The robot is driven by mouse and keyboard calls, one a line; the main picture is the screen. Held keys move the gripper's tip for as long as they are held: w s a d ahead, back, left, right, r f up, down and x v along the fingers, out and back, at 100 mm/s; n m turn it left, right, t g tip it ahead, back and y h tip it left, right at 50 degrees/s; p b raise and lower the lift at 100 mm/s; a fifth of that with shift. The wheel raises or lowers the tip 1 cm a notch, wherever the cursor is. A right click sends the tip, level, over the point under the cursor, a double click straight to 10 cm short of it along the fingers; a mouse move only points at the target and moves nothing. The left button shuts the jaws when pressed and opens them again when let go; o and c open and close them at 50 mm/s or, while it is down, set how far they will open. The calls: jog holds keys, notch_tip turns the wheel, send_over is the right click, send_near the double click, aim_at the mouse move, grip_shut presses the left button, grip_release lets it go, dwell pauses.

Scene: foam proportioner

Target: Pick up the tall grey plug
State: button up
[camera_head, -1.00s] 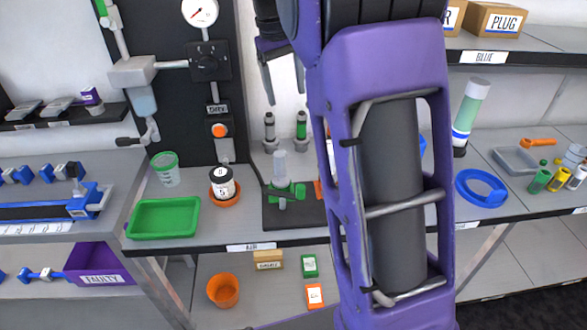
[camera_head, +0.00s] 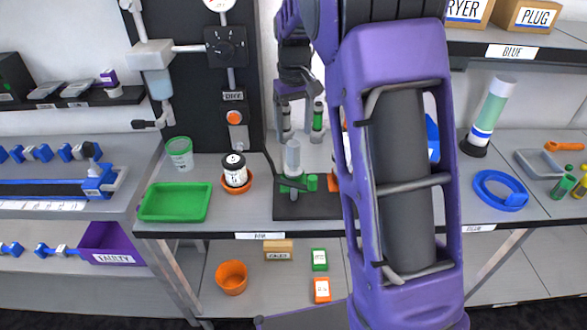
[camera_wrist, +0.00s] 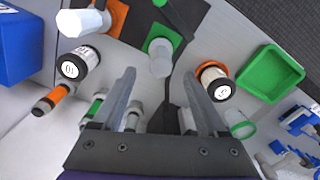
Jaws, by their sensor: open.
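A tall light-grey cylinder (camera_head: 292,158), the best match for the tall grey plug, stands upright in a green fitting (camera_head: 312,183) on a dark plate. In the wrist view the cylinder (camera_wrist: 160,58) shows end-on, between and beyond my fingertips. My gripper (camera_head: 293,112) is above and behind it in the head view, pointing down. Its two fingers (camera_wrist: 159,76) are apart with nothing held, and the cylinder looks clear of them. My arm hides part of the bench to the right.
Banded upright pieces (camera_head: 318,122) stand close behind the green fitting, near my fingers. A black-and-white jar (camera_head: 234,170) sits in an orange dish to the left. A green tray (camera_head: 175,215) lies farther left. A blue ring (camera_head: 500,203) lies right of my arm.

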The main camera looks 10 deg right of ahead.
aim_at(294, 143)
jog(key=shift+f, duration=2.75)
grip_shut()
